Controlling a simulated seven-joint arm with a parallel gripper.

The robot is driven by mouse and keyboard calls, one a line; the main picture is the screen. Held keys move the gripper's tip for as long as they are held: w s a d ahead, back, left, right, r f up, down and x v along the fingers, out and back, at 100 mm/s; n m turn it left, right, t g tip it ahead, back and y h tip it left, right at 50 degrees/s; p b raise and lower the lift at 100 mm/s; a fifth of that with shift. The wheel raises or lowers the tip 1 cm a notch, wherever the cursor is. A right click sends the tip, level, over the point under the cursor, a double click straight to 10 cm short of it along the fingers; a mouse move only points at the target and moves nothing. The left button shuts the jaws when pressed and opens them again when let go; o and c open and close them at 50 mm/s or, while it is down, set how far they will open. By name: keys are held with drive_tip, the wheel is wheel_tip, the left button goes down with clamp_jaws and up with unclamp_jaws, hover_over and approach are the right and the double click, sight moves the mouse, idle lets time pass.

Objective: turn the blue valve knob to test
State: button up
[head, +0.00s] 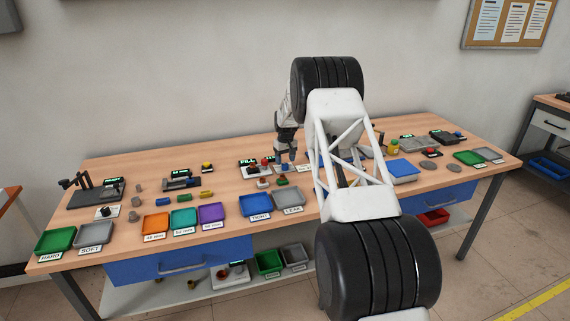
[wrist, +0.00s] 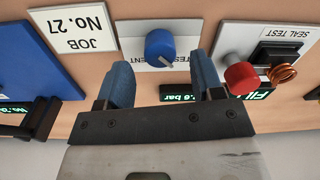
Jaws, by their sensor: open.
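The blue valve knob (wrist: 159,44) sits on a pale plate (wrist: 128,30) in the wrist view, which shows the scene upside down. Its light pointer mark faces the lower right of that picture. Lettering on the plate is partly hidden by the knob and fingers. My gripper (wrist: 161,64) is open, its two blue fingers apart, one towards each side of the knob. The knob does not appear gripped; whether either finger touches it I cannot tell. In the head view my gripper (head: 288,158) is low over the middle of the bench, and the knob is hard to make out.
A seal test plate (wrist: 242,38) with a red knob (wrist: 240,78) and a copper coil (wrist: 283,76) stands close to the right finger. A Job No. 27 card (wrist: 75,30) and a blue panel (wrist: 30,55) lie left. Blue (head: 254,216) and grey (head: 289,210) trays stand along the bench front.

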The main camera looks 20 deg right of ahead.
sight(285, 164)
drive_tip(key=shift+r, duration=2.5)
drive_tip(key=shift+s+a+r, duration=0.1)
drive_tip(key=shift+s+r, duration=0.1)
drive_tip(key=shift+r, duration=0.2)
drive_tip(key=s+a+r, duration=0.4)
drive_tip(key=s+r, duration=0.5)
drive_tip(key=s, duration=0.2)
drive_tip(key=s+a+r+m+t, duration=0.1)
drive_tip(key=s+a+r, duration=0.3)
drive_tip(key=s+r, duration=0.6)
drive_tip(key=s+a+r, duration=0.3)
drive_tip(key=s+r, duration=0.4)
drive_tip(key=s, duration=0.6)
drive_tip(key=s+a+f, duration=0.1)
drive_tip(key=s+a, duration=0.1)
drive_tip(key=s, duration=1.1)
drive_tip(key=s+a+f+t, duration=0.1)
drive_tip(key=s+a, duration=0.1)
drive_tip(key=s, duration=1.2)
drive_tip(key=s+a+f+m, duration=0.1)
drive_tip(key=s+a+f, duration=0.1)
drive_tip(key=s, duration=1.1)
drive_tip(key=shift+s+t, duration=0.3)
drive_tip(key=shift+s, duration=0.05)
